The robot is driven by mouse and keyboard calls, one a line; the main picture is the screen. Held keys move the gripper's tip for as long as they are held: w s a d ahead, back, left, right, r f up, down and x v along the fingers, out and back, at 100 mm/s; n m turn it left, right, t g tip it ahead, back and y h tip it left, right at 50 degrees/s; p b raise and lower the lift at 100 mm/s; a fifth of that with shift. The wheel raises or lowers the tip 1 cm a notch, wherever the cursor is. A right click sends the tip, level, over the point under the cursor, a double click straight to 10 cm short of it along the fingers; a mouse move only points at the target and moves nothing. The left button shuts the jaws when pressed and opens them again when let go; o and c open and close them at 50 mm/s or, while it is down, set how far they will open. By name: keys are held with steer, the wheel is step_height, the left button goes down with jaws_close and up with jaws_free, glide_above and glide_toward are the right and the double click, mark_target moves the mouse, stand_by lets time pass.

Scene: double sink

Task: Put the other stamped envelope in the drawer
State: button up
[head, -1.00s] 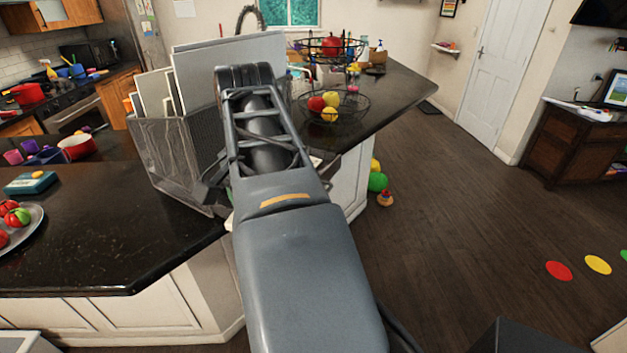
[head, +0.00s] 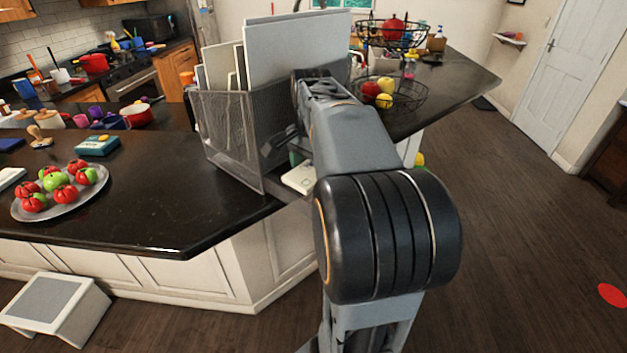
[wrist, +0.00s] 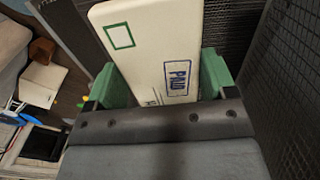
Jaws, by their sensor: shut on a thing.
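My gripper (wrist: 162,80) is shut on a white envelope (wrist: 140,35), with its green fingers at the two sides. The envelope shows a green square outline and a blue boxed PAID mark; its near end is hidden by my gripper. Dark mesh walls (wrist: 285,85) stand close on the right and behind it. In the head view, my gripper is mostly hidden by my arm, beside the grey mesh file holder (head: 222,130). A pale flat piece (head: 300,180) shows there by a green patch; I cannot tell whether it is the held envelope. I cannot make out a drawer.
The file holder, with several upright pale folders (head: 290,45), stands on the dark counter (head: 150,215). A tray of red and green fruit (head: 62,190) is at left. A tiered wire fruit basket (head: 400,100) is behind my arm. Open floor (head: 510,210) lies at right.

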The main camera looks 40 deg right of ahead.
steer(key=shift+f, duration=2.15)
steer(key=shift+f, duration=0.15)
steer(key=o, duration=0.8)
steer(key=shift+o, duration=0.2)
step_height(320, 180, up, 12)
steer(key=shift+r+p, duration=0.2)
steer(key=shift+p, duration=0.25)
